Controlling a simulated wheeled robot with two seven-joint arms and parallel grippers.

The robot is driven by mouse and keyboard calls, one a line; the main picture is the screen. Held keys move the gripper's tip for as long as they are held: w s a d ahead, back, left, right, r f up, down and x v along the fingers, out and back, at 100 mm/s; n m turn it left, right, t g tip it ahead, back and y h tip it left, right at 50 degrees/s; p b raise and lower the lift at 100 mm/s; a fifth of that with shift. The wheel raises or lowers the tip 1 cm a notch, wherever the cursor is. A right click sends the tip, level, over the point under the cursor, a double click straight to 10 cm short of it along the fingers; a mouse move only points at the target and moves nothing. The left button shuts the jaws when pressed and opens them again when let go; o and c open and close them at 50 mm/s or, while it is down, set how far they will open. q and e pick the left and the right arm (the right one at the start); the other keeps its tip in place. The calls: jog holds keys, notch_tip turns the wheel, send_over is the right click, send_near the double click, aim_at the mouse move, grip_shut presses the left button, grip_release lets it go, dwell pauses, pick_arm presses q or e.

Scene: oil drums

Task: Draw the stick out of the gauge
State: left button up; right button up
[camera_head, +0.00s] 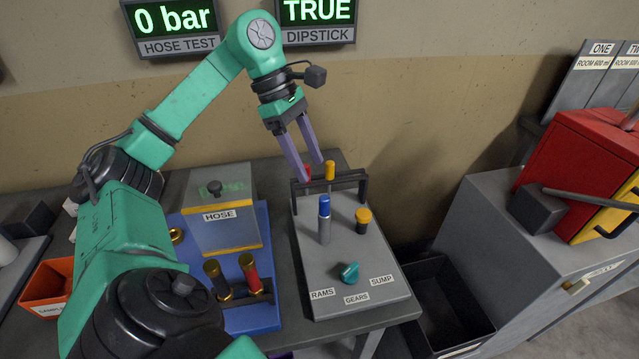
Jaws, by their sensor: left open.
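The grey gauge box (342,262) stands on the table, with labels RAMS, GEARS and SUMP and a teal knob (348,272) at its front. A blue-capped grey stick (324,221) stands upright on it, with a yellow-capped black piece (363,221) to its right. A yellow-topped piece (330,170) and a partly hidden red-topped piece (308,171) show by the dark rail at the back. My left gripper (310,171) is open, pointing down in front of these back pieces; contact is unclear. Only a purple sliver, probably my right gripper (281,355), shows at the bottom edge.
A HOSE box (222,238) and two capped cylinders sit on a blue tray (262,318) to the left. An orange bin (47,288) is further left. A dark open bin (445,330) and a cabinet with a red box (575,165) are right. The wall display (318,14) reads TRUE, DIPSTICK.

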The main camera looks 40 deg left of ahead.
aim_at(324, 198)
pick_arm(q)
jog(key=b+x, duration=0.2)
jog(key=x, duration=0.6)
jog(key=shift+w+a+f, duration=0.1)
jog(key=shift+f, duration=0.1)
jog(key=shift+d+f, duration=0.3)
jog(key=shift+f, duration=0.2)
grip_shut()
